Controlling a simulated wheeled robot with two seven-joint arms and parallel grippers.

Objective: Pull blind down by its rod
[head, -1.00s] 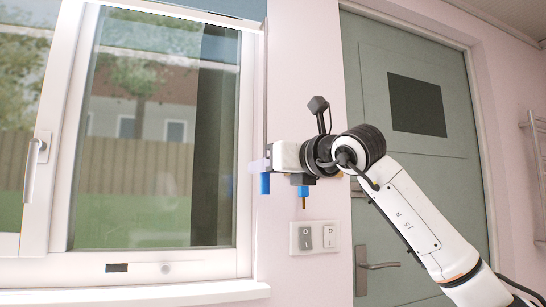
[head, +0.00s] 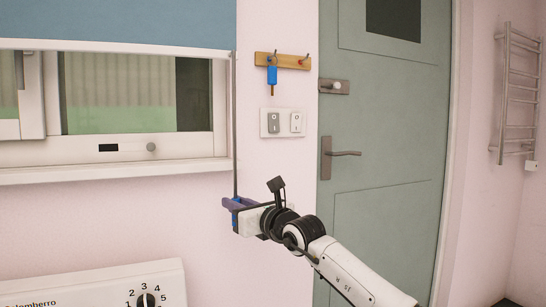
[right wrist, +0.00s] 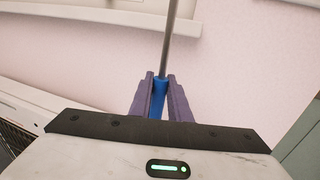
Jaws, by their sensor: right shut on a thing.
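The blue blind (head: 120,22) hangs across the top left of the head view and covers the upper window, its white bottom bar (head: 110,46) above the sill. A thin grey rod (head: 235,120) hangs down at the blind's right edge. My right gripper (head: 230,206) is shut on the blue handle at the rod's lower end, below sill height. In the right wrist view the blue handle (right wrist: 160,98) sits between the two purple fingers, with the rod (right wrist: 170,40) running up from it. My left gripper is not in view.
The window sill (head: 110,174) juts out left of the rod. A wooden key rack (head: 283,60) with a blue-tagged key and a light switch plate (head: 282,122) are on the wall to the right. A green door (head: 390,130) and a white appliance (head: 100,287) with a dial also show.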

